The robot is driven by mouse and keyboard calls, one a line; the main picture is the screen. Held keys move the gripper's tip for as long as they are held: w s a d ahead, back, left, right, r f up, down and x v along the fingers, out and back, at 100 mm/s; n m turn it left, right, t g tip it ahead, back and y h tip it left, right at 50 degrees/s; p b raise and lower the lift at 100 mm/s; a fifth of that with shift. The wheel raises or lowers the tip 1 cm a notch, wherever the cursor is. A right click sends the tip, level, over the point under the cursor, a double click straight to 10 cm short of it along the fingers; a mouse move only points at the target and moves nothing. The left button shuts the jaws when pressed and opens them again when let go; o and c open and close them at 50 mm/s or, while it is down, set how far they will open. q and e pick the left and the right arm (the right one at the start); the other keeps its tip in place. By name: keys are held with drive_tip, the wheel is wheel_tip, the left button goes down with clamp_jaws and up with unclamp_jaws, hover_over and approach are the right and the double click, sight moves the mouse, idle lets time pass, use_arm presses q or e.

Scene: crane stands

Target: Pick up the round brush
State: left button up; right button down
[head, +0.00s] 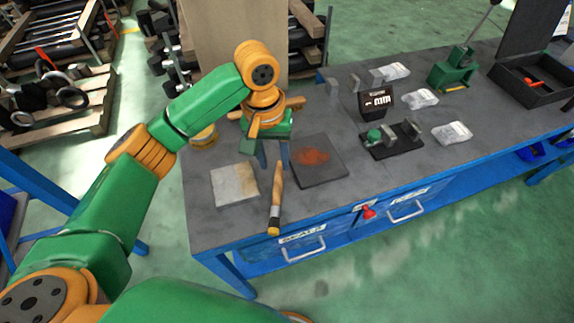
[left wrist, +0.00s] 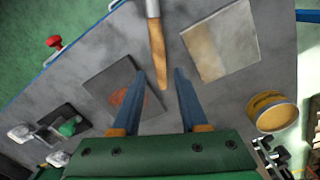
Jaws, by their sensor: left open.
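The round brush (head: 276,207) lies on the grey workbench, its wooden handle toward the back and its dark end at the bench's front edge. In the left wrist view, its wooden handle (left wrist: 157,50) comes from the top and its tip reaches between the fingers; the dark end is out of frame. My left gripper (head: 273,166) is open and empty, pointing down over the handle end. In the left wrist view, its fingertips (left wrist: 159,75) stand on either side of the handle, apart from it. My right gripper is not in view.
A two-tone square pad (head: 234,185) lies left of the brush, and a dark plate with a rusty patch (head: 320,160) lies right. A yellow round tin (left wrist: 272,113) stands near the pad. A black block set (head: 391,141) and plastic bags are farther right.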

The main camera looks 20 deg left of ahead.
sight(277, 185)
use_arm(q)
drive_tip(key=shift+w+f, duration=0.3)
drive_tip(key=shift+w, duration=0.1)
drive_tip(key=s+f, duration=0.1)
drive_tip(key=s+f+p, duration=0.1)
drive_tip(key=s+f, duration=0.1)
drive_tip(key=shift+s+d+f, duration=0.1)
drive_tip(key=shift+d, duration=0.25)
wheel_tip(277, 185, down, 2)
drive_tip(key=shift+f, duration=0.15)
drive_tip(key=shift+w+f, duration=0.15)
drive_tip(key=shift+w, duration=0.35)
drive_tip(key=shift+s, duration=0.15)
clamp_jaws()
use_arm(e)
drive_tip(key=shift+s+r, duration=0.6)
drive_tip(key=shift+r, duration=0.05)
